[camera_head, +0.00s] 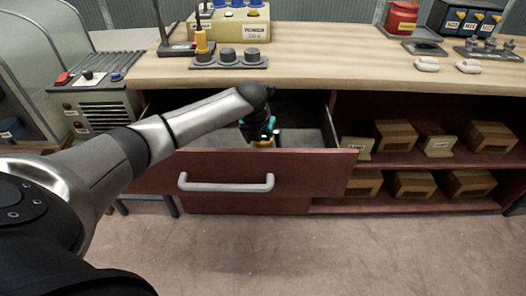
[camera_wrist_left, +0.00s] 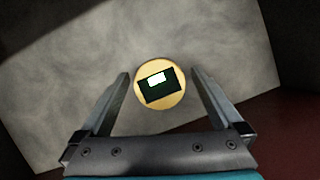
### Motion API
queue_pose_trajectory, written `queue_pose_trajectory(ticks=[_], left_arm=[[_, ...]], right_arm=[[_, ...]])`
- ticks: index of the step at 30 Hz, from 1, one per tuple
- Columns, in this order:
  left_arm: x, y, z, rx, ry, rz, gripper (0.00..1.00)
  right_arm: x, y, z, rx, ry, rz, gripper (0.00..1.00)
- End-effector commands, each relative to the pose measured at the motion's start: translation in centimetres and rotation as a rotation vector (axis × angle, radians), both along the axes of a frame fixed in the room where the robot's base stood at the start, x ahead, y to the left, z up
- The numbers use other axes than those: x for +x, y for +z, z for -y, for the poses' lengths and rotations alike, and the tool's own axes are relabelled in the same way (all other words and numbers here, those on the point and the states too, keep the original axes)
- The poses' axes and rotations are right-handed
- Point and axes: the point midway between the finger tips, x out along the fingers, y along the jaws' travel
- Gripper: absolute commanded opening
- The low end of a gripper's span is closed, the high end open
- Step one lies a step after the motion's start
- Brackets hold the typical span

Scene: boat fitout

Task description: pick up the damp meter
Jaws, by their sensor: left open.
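The damp meter (camera_wrist_left: 160,84) shows in the left wrist view as a round yellow body with a dark face and a small white patch. It lies on the grey floor of the open drawer. My left gripper (camera_wrist_left: 160,78) is open, with one finger on each side of the meter and visible gaps between. In the head view my left gripper (camera_head: 262,138) reaches down into the drawer, and a bit of the yellow meter (camera_head: 264,143) shows just beneath it. The gripper hides most of the meter there. My right gripper is not in view.
The red-brown drawer front (camera_head: 260,163) with its grey handle (camera_head: 226,183) stands pulled out below the wooden worktop (camera_head: 330,70). The worktop edge overhangs behind my arm. Shelves at right hold several cardboard boxes (camera_head: 395,134). The floor in front is clear.

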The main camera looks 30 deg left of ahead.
Motion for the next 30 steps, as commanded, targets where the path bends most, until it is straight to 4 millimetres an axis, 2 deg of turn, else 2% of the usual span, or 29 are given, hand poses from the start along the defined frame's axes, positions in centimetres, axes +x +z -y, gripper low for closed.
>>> queue_pose_trajectory(ticks=[4, 30], left_arm=[[0.01, 0.04, 0.0, 0.0, 0.0, 0.0, 1.0], [-0.04, 0.0, -0.03, 0.001, 0.0, -0.001, 0.02]], right_arm=[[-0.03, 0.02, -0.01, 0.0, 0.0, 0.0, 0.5], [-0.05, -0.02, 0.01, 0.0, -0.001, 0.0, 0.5]])
